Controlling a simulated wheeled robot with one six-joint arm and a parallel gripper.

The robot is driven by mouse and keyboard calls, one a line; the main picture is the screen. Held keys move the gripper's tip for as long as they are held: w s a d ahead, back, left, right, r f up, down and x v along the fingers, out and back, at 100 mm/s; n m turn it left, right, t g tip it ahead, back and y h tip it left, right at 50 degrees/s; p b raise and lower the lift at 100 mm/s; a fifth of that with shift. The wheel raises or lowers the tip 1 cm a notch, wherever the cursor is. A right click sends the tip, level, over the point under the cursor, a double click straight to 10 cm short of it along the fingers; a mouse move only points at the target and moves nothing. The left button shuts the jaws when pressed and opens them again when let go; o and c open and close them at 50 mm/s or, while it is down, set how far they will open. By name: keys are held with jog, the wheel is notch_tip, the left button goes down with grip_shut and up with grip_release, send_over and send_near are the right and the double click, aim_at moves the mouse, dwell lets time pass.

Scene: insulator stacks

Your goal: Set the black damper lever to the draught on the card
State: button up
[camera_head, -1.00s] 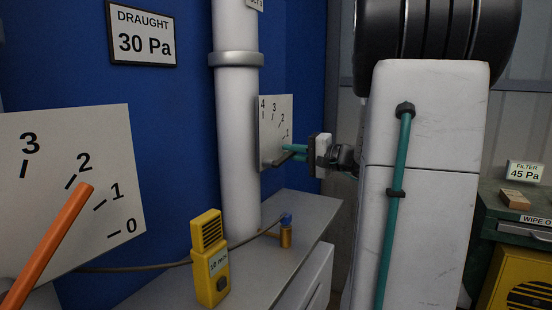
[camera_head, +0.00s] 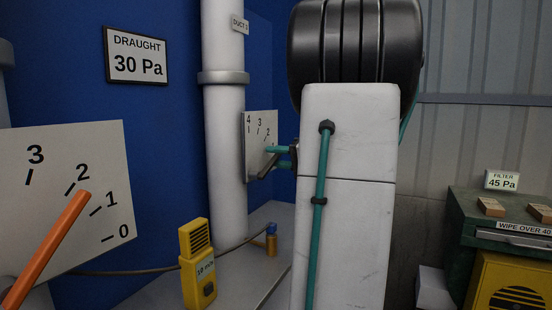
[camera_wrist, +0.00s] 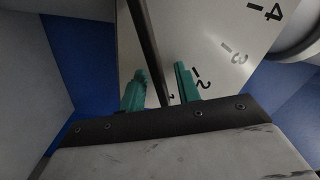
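The white card (camera_head: 136,55) reads "DRAUGHT 30 Pa" on the blue wall. The black damper lever (camera_head: 268,165) is on a pale dial plate (camera_head: 253,130) beside the white duct. Its 4, 3 and 2 show in the head view, with the area below 2 covered by my fingers. In the wrist view the black lever (camera_wrist: 150,45) passes between the teal fingers of my gripper (camera_wrist: 161,85), with a gap on each side; its near end lies close to a partly hidden mark past 2. My gripper (camera_head: 279,157) is open around the lever.
A yellow meter (camera_head: 198,265) and a brass fitting with blue top (camera_head: 271,240) stand on the grey bench. A green cabinet (camera_head: 462,215) is at right.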

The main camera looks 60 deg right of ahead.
jog(key=s, duration=0.7)
jog(key=shift+s+d, duration=0.35)
jog(key=shift+s, duration=0.05)
dwell(0.3)
